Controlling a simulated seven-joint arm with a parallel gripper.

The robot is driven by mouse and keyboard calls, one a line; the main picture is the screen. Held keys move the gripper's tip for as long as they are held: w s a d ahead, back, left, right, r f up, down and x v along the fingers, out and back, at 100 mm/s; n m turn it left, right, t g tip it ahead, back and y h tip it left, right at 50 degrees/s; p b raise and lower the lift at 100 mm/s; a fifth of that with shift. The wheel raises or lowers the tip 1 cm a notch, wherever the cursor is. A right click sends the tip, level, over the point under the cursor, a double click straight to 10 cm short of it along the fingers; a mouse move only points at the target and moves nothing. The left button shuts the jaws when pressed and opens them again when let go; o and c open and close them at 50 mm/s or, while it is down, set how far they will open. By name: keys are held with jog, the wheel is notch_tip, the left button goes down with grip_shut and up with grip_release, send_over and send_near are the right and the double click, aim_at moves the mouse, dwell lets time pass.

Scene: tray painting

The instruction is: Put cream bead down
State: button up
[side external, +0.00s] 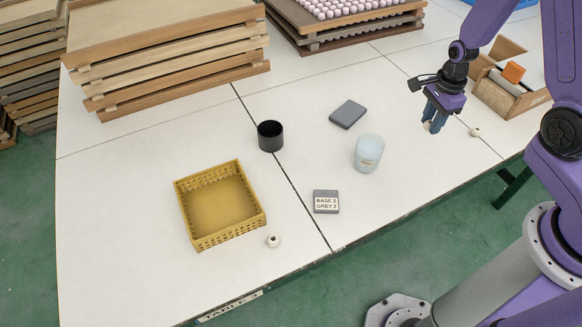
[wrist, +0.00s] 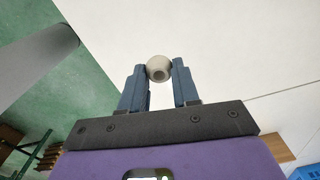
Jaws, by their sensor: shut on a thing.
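A cream bead (wrist: 159,69) with a dark hole is pinched between the two blue fingertips of my gripper (wrist: 159,76) in the wrist view. In the side external view my gripper (side external: 432,125) hangs at the right over the white table, and the held bead (side external: 427,126) shows small at its fingertips. The gap between bead and tabletop is hard to judge. Another cream bead (side external: 475,132) lies on the table just right of my gripper. A further cream bead (side external: 273,241) lies beside the yellow basket (side external: 218,241).
A white-blue jar (side external: 368,153), a grey block (side external: 348,114), a labelled grey block (side external: 326,202) and a black cup (side external: 270,136) stand mid-table. Stacked trays (side external: 170,60) fill the back left. Table around my gripper's left is clear.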

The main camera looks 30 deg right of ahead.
jog(key=w+a+r+n, duration=0.1)
jog(key=a+n, duration=0.2)
jog(key=a, duration=0.9)
jog(key=w+a+r+n, duration=0.1)
jog(key=w+a+n, duration=0.15)
jog(key=a, duration=0.95)
jog(key=s+a+r+n, duration=0.1)
jog(key=s+a+n, duration=0.3)
jog(key=a, duration=0.6)
jog(key=s+a+r+n, duration=0.1)
jog(key=s+a+n, duration=0.1)
jog(key=s+a, duration=0.6)
send_over(234, 221)
jog(key=f, duration=0.9)
jog(key=shift+s+d+f, duration=0.15)
jog(key=shift+s+d, duration=0.1)
jog(key=shift+d, duration=0.1)
jog(key=shift+w+a+f, duration=0.3)
jog(key=shift+a+f, duration=0.1)
jog(key=shift+f, duration=1.65)
jog(key=shift+f, duration=0.1)
